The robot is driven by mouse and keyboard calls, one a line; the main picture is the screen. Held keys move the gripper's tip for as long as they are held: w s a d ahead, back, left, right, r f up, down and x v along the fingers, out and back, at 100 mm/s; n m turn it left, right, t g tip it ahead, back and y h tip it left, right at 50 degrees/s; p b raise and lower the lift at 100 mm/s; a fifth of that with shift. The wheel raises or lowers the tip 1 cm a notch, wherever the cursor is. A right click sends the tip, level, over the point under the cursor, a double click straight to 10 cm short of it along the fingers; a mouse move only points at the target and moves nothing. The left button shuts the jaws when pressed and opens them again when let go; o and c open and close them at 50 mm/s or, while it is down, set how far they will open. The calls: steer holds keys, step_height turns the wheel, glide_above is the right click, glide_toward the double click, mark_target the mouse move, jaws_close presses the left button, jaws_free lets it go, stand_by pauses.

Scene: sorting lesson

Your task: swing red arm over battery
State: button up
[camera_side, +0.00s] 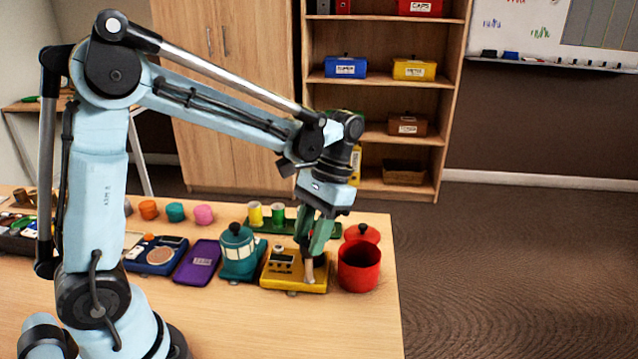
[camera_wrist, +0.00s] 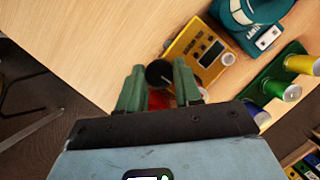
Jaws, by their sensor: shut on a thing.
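The yellow battery tester (camera_side: 293,272) stands near the front right of the table. It also shows above the fingers in the wrist view (camera_wrist: 205,48), with its small screen and a round pale part at its corner. My gripper (camera_side: 308,262) is low over the tester's right part, its green fingers pointing down. In the wrist view, my gripper (camera_wrist: 159,78) is shut on a round black-ended piece (camera_wrist: 159,73). Red shows just below that piece, but I cannot tell whether it is the red arm or the red pot. I cannot make out a battery.
A red pot (camera_side: 359,271) stands close to the right of the tester, with a red lid (camera_side: 362,233) behind it. The front table is clear.

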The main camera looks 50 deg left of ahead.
steer(key=shift+m, duration=0.5)
steer(key=o, duration=1)
steer(key=v, duration=1.2)
steer(key=shift+d+r, duration=0.1)
steer(key=shift+d, duration=0.15)
